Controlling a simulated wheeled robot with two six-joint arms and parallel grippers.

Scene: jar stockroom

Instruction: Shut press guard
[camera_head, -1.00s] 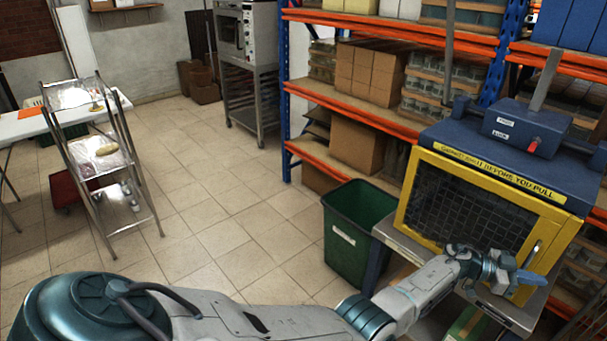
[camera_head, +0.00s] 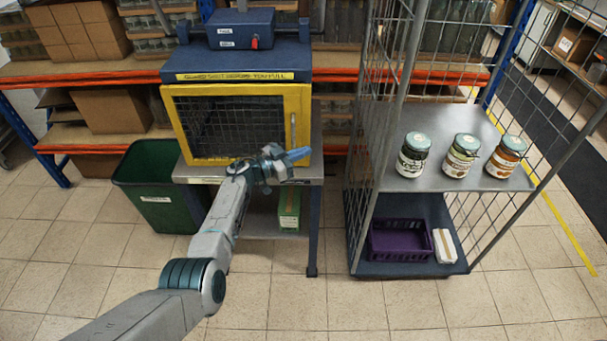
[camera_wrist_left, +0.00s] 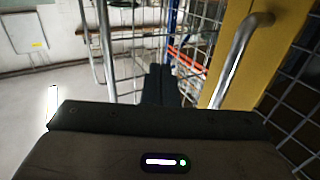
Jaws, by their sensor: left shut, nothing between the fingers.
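The press (camera_head: 240,62) is a blue machine on a grey metal stand, with a red switch on its top box. Its guard (camera_head: 187,160) is a yellow frame with dark mesh and a bar handle (camera_head: 293,130) on the right side. The guard covers the press front and looks closed; I cannot tell whether a small gap is left. My left gripper (camera_head: 298,155) is shut and empty, in front of the guard's lower right corner, below the handle. In the left wrist view, the handle (camera_wrist_left: 236,60) and yellow frame stand right of the shut fingers (camera_wrist_left: 160,85). My right gripper is out of view.
A green bin (camera_head: 160,190) stands left of the press stand. A wire cage trolley (camera_head: 450,150) stands to the right, with three jars on its shelf and a purple crate (camera_head: 400,240) below. The front floor is clear.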

